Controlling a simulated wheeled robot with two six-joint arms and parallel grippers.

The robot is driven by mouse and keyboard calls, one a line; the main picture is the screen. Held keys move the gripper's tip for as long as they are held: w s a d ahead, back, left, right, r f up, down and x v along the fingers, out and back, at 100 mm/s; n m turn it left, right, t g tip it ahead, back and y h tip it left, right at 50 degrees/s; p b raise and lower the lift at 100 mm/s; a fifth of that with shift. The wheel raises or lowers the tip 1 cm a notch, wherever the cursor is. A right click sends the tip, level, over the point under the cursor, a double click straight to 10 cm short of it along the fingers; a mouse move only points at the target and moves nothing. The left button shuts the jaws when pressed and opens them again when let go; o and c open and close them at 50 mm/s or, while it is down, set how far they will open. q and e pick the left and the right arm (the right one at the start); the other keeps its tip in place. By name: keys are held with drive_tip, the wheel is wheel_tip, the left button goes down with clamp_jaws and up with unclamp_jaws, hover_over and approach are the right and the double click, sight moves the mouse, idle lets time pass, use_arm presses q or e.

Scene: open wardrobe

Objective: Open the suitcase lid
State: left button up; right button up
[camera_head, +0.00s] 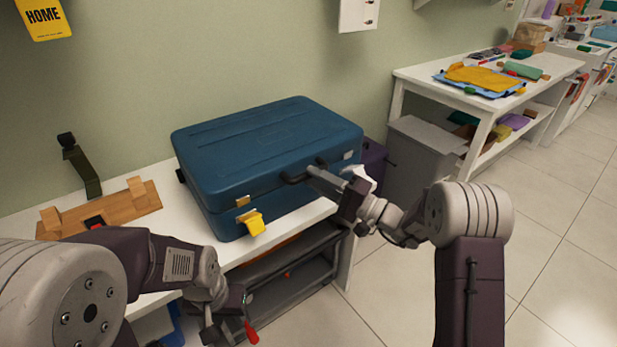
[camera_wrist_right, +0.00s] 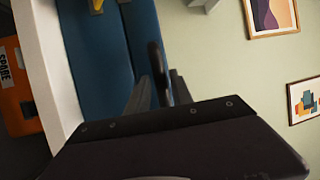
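A blue suitcase (camera_head: 265,150) lies flat on a white bench with its lid down. Its dark handle (camera_head: 305,172) is on the front side; a closer view of the handle shows in the right wrist view (camera_wrist_right: 157,65). My right gripper (camera_head: 318,177) is at the handle, with its two fingers (camera_wrist_right: 160,92) on either side of it. I cannot tell whether they press on it. My left gripper (camera_head: 228,318) is low in front of the bench, apart from the suitcase.
A yellow tag (camera_head: 253,222) hangs at the suitcase's front left, by a latch (camera_head: 243,201). A wooden rack (camera_head: 125,208) lies on the bench (camera_head: 165,177) at left. A grey bin (camera_head: 420,155) stands right of the bench. An orange box (camera_wrist_right: 15,85) marked SPARE sits below.

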drive_tip(key=shift+x, duration=1.15)
clamp_jaws()
idle(0.5)
